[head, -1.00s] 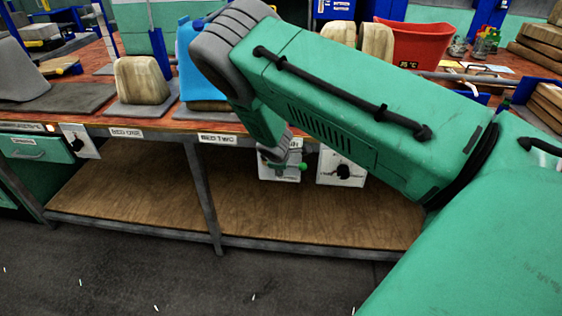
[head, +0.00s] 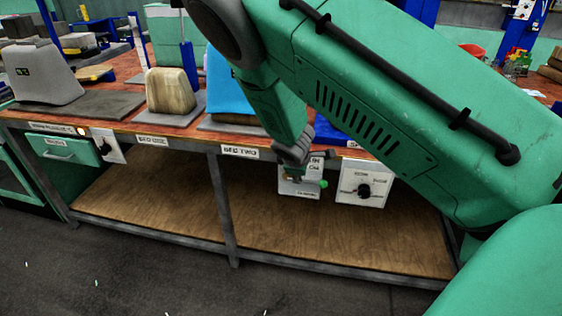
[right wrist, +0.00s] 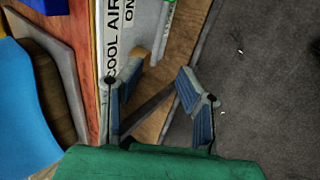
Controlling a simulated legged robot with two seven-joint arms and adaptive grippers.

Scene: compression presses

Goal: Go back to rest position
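My right arm crosses the head view from the right, bent over the bench, with its forearm pointing down. My right gripper (head: 300,152) is in front of the bench edge, by a white control box (head: 300,188) with a green knob (head: 323,184). In the right wrist view my right gripper (right wrist: 160,66) has its two fingers spread, with nothing between them. The box's "COOL AIR ON" label (right wrist: 120,40) and a green part (right wrist: 170,14) lie beyond the fingertips, apart from them as far as I can see. My left gripper is not in view.
The bench (head: 190,143) carries a bread-shaped block (head: 171,91), a grey covered form (head: 42,75) and a blue piece (head: 228,92). A white dial box (head: 362,183) hangs at its front edge. A wooden lower shelf (head: 160,207) and open dark floor (head: 130,275) lie below.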

